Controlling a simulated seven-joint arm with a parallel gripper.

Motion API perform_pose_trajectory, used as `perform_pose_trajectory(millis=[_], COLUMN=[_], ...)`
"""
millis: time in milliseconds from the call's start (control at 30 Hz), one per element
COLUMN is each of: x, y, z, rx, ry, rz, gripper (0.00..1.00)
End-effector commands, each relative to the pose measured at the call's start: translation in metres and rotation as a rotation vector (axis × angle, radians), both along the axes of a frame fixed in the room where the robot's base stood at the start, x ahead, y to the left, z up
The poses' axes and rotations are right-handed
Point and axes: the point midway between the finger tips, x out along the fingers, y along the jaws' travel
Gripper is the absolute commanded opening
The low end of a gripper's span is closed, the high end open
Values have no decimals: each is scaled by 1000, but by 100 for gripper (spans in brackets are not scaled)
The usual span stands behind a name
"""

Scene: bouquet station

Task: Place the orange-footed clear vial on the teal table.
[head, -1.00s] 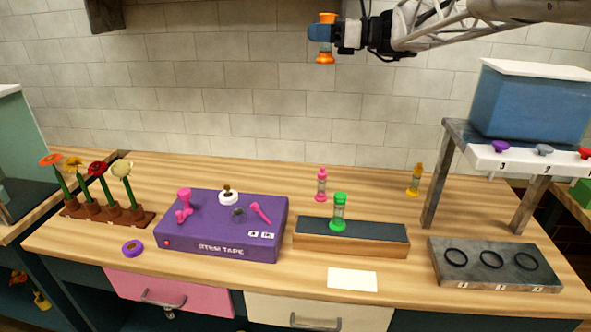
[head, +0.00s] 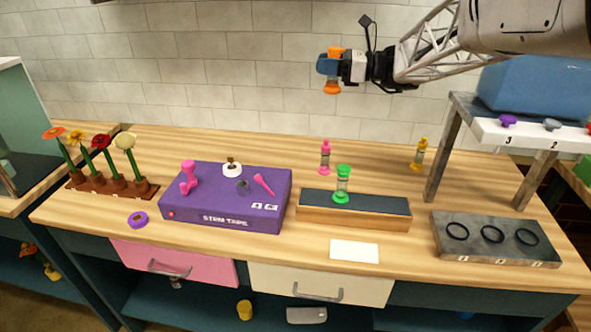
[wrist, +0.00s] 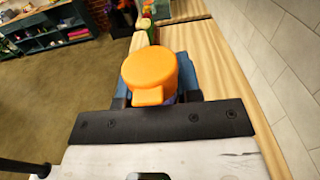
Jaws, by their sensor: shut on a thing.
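My gripper (head: 328,67) is shut on the orange-footed clear vial (head: 331,88), holding it upright in the air in front of the tiled wall, well above the counter. Its orange ends show above and below my blue fingers; the clear middle is mostly hidden. In the wrist view, the vial's orange end (wrist: 150,72) sits between the fingers (wrist: 152,95).
A green vial (head: 342,185) stands on a dark-topped wooden block (head: 375,205). A pink vial (head: 325,158) and a yellow vial (head: 419,155) stand behind. A purple stem tape box (head: 215,212), flower rack (head: 110,190), ringed grey block (head: 480,258) and raised stand (head: 440,150) occupy the counter.

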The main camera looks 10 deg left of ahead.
Motion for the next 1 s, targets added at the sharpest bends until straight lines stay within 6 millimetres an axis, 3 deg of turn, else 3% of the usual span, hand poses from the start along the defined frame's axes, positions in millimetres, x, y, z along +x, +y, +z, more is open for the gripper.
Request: perform_pose_trajectory(millis=[33,300,500,700,1000], x=[0,0,0,0,0], y=[0,0,0,0,0], z=[-20,-122,-181,-213,-221], rx=[0,1,1,1,1], ry=[5,4,1,0,-2], rz=[0,0,0,0,0], gripper=[0,0,0,0,0])
